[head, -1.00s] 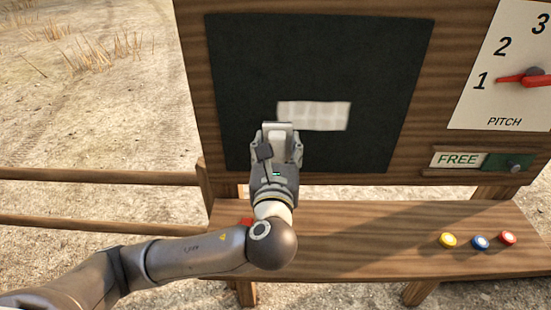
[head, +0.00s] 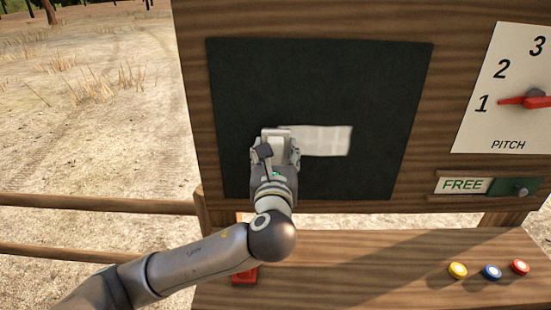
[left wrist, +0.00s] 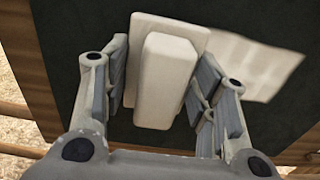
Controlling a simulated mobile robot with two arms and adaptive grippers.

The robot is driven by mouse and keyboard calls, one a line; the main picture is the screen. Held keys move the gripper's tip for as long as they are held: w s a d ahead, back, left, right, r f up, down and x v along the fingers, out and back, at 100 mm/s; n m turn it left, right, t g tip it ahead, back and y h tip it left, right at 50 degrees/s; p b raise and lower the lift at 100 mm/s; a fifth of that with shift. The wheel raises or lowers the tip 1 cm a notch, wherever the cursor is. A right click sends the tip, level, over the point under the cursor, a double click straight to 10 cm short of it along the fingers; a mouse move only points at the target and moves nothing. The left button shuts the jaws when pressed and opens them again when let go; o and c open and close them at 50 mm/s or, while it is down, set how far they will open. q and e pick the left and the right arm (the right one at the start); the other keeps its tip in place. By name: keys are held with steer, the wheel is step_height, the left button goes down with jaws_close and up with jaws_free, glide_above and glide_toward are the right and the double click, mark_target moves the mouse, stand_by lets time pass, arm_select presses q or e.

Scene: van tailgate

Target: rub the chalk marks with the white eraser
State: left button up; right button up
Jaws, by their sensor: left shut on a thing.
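The white eraser (left wrist: 165,75) is a pale block with a raised grip on a flat plate. My left gripper (head: 280,150) is shut on the eraser's grip, one finger on each side, and holds it at the dark chalkboard (head: 320,80). The chalk marks (head: 328,140) are a whitish rectangular patch low on the board. The eraser is at the patch's left end and covers part of it in the head view. The patch also shows to the right of the eraser in the left wrist view (left wrist: 250,65). I cannot tell whether the eraser touches the board. My right gripper is not in view.
At right are a PITCH dial (head: 508,90) and a FREE sign (head: 463,185). A wooden rail (head: 100,204) runs left.

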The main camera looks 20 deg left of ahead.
arm_select(q)
steer(key=shift+p+x, duration=0.3)
steer(key=shift+x, duration=0.65)
stand_by(0.6)
